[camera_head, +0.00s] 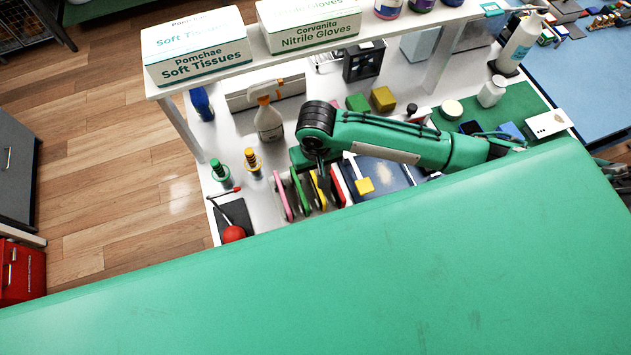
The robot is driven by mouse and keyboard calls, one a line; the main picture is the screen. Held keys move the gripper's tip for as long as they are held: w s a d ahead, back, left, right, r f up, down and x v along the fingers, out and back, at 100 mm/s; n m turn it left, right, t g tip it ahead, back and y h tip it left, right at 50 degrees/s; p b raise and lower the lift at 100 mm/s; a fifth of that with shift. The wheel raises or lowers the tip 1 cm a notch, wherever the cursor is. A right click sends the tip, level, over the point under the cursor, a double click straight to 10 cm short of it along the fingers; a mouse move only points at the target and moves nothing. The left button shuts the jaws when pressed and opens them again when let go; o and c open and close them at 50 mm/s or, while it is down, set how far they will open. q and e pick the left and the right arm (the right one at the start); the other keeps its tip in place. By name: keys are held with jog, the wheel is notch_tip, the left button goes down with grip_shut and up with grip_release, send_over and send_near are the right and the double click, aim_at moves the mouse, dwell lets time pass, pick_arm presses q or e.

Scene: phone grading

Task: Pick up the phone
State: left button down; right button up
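My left gripper is not in view. The lower parts of the phones and the rack are partly hidden.
A spray bottle (268,118) stands behind the rack. Screwdrivers (252,160) and a red blower (233,233) are at the left. A shelf with a tissue box (196,48) and glove box (308,25) overhangs the back.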

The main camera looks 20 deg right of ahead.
aim_at(316, 181)
notch_tip(316, 181, down, 3)
jog(key=shift+r, duration=0.2)
jog(key=shift+f+p, duration=0.3)
jog(key=shift+f, duration=0.15)
jog(key=shift+f+p, duration=0.3)
jog(key=shift+f, duration=0.05)
notch_tip(316, 181, down, 3)
jog(key=shift+f+p, duration=0.2)
jog(key=shift+p, duration=0.4)
jog(key=shift+f, duration=0.4)
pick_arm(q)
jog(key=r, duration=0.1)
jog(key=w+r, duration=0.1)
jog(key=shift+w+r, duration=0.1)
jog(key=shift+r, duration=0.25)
pick_arm(e)
grip_shut()
